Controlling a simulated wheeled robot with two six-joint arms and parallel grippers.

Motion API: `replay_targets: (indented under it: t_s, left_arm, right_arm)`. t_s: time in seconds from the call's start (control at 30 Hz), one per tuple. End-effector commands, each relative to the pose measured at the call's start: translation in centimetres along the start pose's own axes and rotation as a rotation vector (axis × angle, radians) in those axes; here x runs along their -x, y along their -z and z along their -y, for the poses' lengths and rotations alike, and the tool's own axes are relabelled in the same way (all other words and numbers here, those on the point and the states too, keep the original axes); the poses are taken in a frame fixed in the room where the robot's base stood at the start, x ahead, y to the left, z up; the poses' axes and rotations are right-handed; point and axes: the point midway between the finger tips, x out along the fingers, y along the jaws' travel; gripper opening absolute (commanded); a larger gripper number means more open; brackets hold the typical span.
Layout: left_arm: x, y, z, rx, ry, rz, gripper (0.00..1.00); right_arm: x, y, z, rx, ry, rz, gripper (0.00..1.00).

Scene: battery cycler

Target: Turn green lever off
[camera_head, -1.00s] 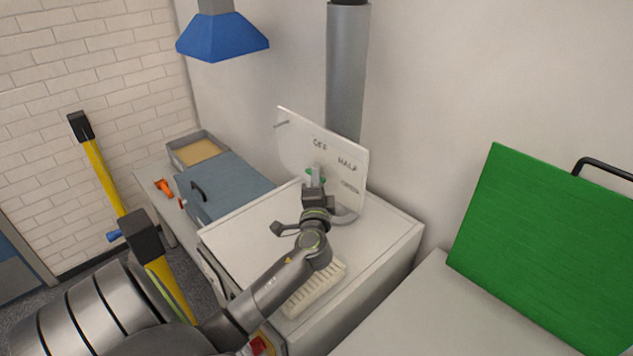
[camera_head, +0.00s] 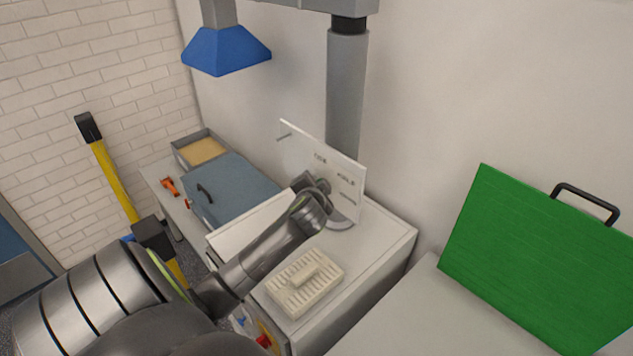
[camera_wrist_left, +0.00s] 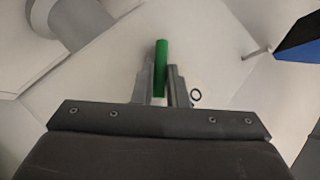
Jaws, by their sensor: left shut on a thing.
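The green lever (camera_wrist_left: 161,55) shows in the left wrist view as a green bar between two grey fingers. My left gripper (camera_wrist_left: 162,76) is shut on it, in front of the panel. In the head view my left gripper (camera_head: 312,183) is at the panel's lower part, largely covered by my own wrist. The lever is hidden there, so its setting against the labels cannot be read. My right gripper is not in view.
A cream ribbed block (camera_head: 304,282) lies on the counter below my forearm. A blue-grey box (camera_head: 232,190) with a black handle and a tray (camera_head: 202,150) stand to the left. A green board (camera_head: 540,265) leans at right. A grey column (camera_head: 346,100) rises behind the panel.

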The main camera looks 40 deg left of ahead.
Motion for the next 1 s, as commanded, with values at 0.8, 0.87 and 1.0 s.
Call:
replay_targets:
  t_s: [0.8, 0.87, 1.0]
  left_arm:
    - [-1.0, -0.3, 2.6, 0.494, -0.491, 0.142, 0.0]
    - [-1.0, -0.4, 2.6, 0.517, -0.515, 0.148, 0.0]
    - [-1.1, -0.4, 2.8, 0.56, -0.558, 0.16, 0.0]
  right_arm:
    - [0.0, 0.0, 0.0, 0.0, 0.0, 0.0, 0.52]
    - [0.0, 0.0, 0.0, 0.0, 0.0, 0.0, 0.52]
    - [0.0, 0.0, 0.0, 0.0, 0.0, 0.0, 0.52]
